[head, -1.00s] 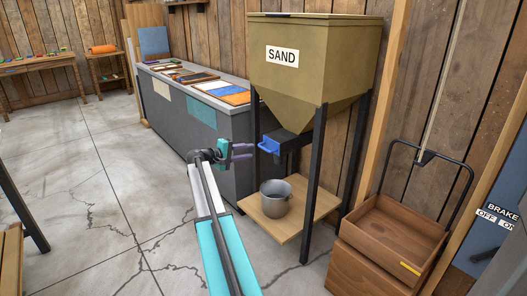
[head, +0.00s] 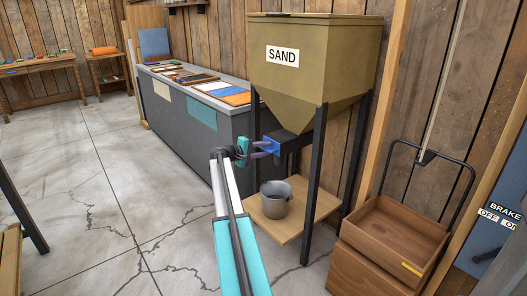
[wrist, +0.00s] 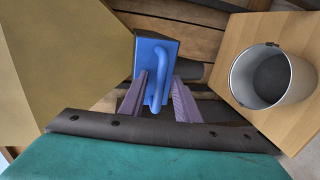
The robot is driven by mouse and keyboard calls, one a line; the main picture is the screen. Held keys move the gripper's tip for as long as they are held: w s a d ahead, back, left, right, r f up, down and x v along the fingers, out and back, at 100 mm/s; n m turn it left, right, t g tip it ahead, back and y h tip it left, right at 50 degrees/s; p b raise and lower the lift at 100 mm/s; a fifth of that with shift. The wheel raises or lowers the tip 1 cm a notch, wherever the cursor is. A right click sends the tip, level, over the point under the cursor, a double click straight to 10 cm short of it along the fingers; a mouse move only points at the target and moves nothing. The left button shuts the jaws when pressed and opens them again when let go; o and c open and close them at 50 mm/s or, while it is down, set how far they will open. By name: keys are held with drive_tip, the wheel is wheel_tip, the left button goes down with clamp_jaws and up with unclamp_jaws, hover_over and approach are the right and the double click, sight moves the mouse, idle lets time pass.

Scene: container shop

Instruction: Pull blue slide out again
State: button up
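The blue slide (head: 277,144) sits under the hopper's outlet, its handle facing my arm. In the wrist view the slide (wrist: 157,46) shows a blue front plate with a looped handle. My gripper (head: 264,148) is at the handle. In the wrist view its two purple fingers (wrist: 159,77) stand one on each side of the handle, with gaps visible, so it is open around the handle. The far ends of the fingertips are close to the plate; contact is not clear. The sand hopper (head: 315,62) stands on dark legs.
A grey metal bucket (head: 275,202) stands on the wooden shelf (head: 292,224) below the outlet; it also shows in the wrist view (wrist: 272,76). A wooden cart (head: 395,235) is at right. A grey counter (head: 190,125) with trays stands behind.

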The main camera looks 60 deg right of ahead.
drive_tip(key=shift+c, duration=0.4)
clamp_jaws()
